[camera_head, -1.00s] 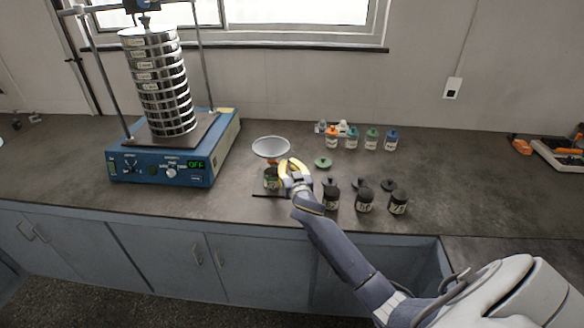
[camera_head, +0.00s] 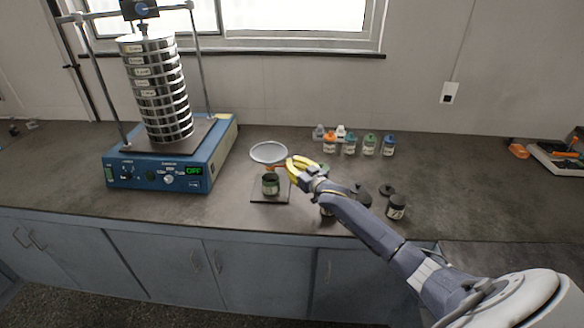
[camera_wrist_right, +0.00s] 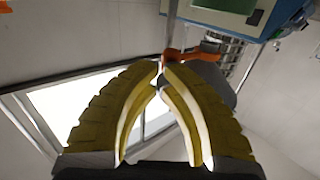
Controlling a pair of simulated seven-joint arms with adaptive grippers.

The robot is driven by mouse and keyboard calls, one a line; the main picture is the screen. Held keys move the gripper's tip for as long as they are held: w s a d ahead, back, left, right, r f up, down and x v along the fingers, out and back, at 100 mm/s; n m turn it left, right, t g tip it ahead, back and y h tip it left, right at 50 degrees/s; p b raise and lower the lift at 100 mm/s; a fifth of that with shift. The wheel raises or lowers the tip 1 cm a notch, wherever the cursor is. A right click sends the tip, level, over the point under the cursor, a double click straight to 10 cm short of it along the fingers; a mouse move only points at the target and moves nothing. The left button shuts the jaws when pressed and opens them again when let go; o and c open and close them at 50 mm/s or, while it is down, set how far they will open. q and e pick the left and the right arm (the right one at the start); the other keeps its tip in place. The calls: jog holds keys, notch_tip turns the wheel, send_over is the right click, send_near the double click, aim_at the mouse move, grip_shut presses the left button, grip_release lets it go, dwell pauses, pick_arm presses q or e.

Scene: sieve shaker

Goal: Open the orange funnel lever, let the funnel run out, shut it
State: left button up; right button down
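The funnel (camera_head: 268,152) is a pale, wide cone held above a dark jar with a green label (camera_head: 270,184), on a small dark stand base (camera_head: 257,197). The orange lever (camera_head: 279,167) sticks out to the right under the funnel. My right gripper (camera_head: 290,164) is just right of the lever. In the right wrist view its yellow fingertips (camera_wrist_right: 162,66) come together and the orange lever (camera_wrist_right: 185,56) is right at them; I cannot tell whether they touch it. The grey funnel (camera_wrist_right: 217,78) shows behind the right finger. The funnel's contents cannot be seen. My left gripper is not in view.
The blue sieve shaker (camera_head: 170,172) with a tall sieve stack (camera_head: 158,90) stands left; its display reads OFF. Dark jars (camera_head: 396,207) stand in front, partly behind my right arm. Small coloured-lid bottles (camera_head: 369,144) line the back.

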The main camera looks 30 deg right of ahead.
jog(key=shift+w+d, duration=0.2)
jog(key=shift+w, duration=0.15)
